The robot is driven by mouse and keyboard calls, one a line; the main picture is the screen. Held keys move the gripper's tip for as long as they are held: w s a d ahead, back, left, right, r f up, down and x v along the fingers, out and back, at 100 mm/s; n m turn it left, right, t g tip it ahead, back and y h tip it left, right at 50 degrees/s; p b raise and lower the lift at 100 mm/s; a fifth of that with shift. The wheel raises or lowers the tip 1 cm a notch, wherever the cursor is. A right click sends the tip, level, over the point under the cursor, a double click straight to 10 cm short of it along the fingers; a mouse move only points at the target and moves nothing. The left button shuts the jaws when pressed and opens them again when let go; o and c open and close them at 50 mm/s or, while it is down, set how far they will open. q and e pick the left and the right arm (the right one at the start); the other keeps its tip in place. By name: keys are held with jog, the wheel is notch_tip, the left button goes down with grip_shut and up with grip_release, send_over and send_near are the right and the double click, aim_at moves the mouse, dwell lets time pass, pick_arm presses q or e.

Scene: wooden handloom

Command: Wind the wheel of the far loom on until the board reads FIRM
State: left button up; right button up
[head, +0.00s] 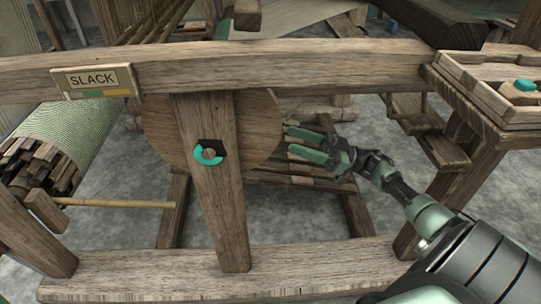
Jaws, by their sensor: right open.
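The wooden loom wheel (262,128) is a large disc partly hidden behind an upright post (215,200). The board (93,80) on the top beam at the left reads SLACK, with a coloured strip below the word. My right gripper (290,142) is open at the wheel's right edge, its fingers pointing left. I cannot tell whether the fingers touch the wheel. My left gripper is not in view.
The thick top beam (300,66) runs above the wheel, and a lower beam (310,268) crosses the front. A roll of green cloth (72,130) is at the left. A wooden tray (488,105) with a teal-topped item (523,88) stands at the right.

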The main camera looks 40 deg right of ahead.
aim_at(271, 134)
jog(key=shift+n+g+y, duration=0.3)
jog(key=shift+n+g, duration=0.1)
jog(key=shift+g, duration=0.1)
jog(key=x, duration=0.5)
jog(key=b+x, duration=0.1)
jog(key=x, duration=0.2)
jog(key=shift+s+a+r, duration=0.1)
jog(key=shift+s+r, duration=0.15)
jog(key=shift+s, duration=0.1)
grip_shut()
dwell(0.5)
